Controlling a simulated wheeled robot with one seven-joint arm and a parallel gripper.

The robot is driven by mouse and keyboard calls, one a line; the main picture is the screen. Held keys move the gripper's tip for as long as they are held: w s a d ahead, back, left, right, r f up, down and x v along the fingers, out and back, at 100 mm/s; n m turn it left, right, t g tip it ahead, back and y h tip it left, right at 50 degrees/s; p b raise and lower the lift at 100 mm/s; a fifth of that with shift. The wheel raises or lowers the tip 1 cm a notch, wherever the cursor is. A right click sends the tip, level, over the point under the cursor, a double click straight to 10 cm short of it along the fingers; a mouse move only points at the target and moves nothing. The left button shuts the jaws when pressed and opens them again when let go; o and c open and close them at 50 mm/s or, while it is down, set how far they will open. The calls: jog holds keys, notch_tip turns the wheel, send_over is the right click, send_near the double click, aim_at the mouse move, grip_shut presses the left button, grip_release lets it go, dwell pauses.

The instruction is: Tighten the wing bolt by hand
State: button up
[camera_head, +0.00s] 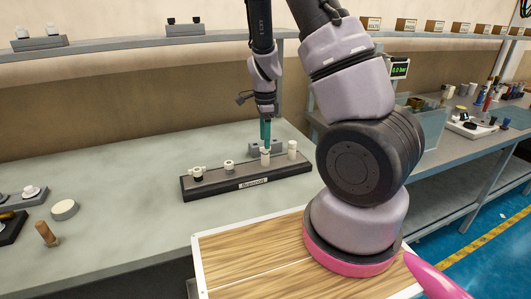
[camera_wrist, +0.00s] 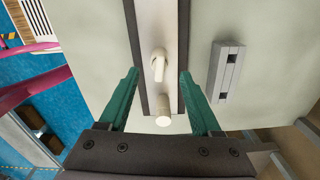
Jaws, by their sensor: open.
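A pale wing-shaped piece, likely the wing bolt (camera_head: 266,158), stands on a long dark rack (camera_head: 215,190) on the bench. My gripper (camera_head: 265,140), with teal fingers, points down just above it. In the wrist view the pale piece (camera_wrist: 158,66) lies between the two spread fingertips of my gripper (camera_wrist: 159,75), with a gap on each side. The gripper is open and empty. A pale round post (camera_wrist: 163,121) stands next to it on the rack, at its right in the head view (camera_head: 292,149).
Other pale fittings (camera_head: 197,173) stand on the rack's left part. A grey block (camera_wrist: 226,72) with two dark recesses lies behind the rack. A wood-topped surface (camera_head: 255,250) is in front. The left bench holds a pale disc (camera_head: 64,209) and a brown peg (camera_head: 46,234).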

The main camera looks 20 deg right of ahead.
jog(key=shift+f, duration=1.5)
jog(key=shift+c, duration=0.3)
grip_shut()
jog(key=m, duration=0.4)
jog(key=shift+m, duration=0.4)
jog(key=m, duration=0.3)
jog(key=shift+m, duration=0.9)
